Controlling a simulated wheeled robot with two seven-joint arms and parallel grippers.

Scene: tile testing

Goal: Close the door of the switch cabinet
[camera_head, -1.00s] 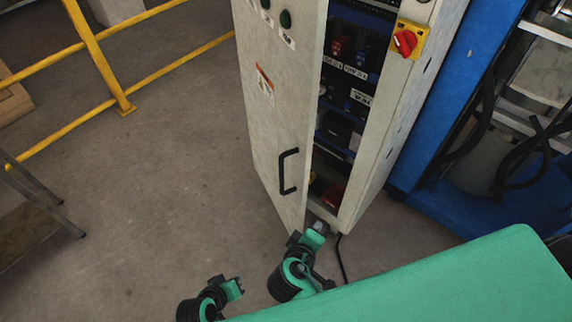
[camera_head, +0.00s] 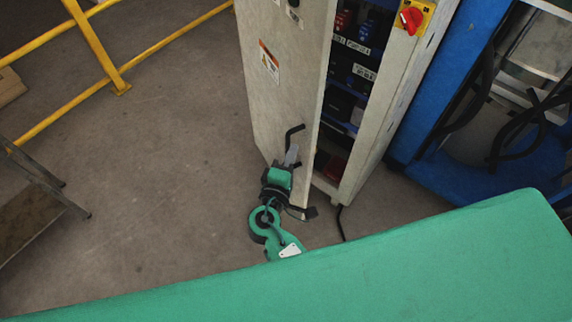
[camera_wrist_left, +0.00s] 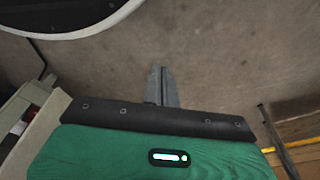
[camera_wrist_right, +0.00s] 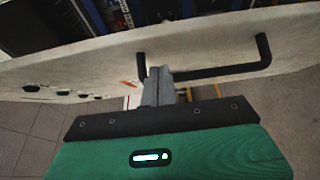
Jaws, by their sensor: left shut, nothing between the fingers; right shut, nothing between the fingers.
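The switch cabinet (camera_head: 372,130) stands at the top middle of the head view, its door (camera_head: 281,95) ajar with a dark gap showing the parts inside. The door's black handle (camera_head: 290,134) is partly hidden by my right gripper (camera_head: 292,152), which is shut and empty in front of it. In the right wrist view the shut fingers (camera_wrist_right: 158,75) lie over the black handle (camera_wrist_right: 228,71), near one of its ends; I cannot tell whether they touch it. My left gripper is out of the head view; in the left wrist view its fingers (camera_wrist_left: 162,75) are shut above bare floor.
A yellow railing (camera_head: 95,45) runs across the upper left. A grey stand (camera_head: 38,205) is at the left edge. A blue frame (camera_head: 450,95) stands right of the cabinet. A black cable (camera_head: 341,222) lies by the cabinet's foot. The floor left of the door is clear.

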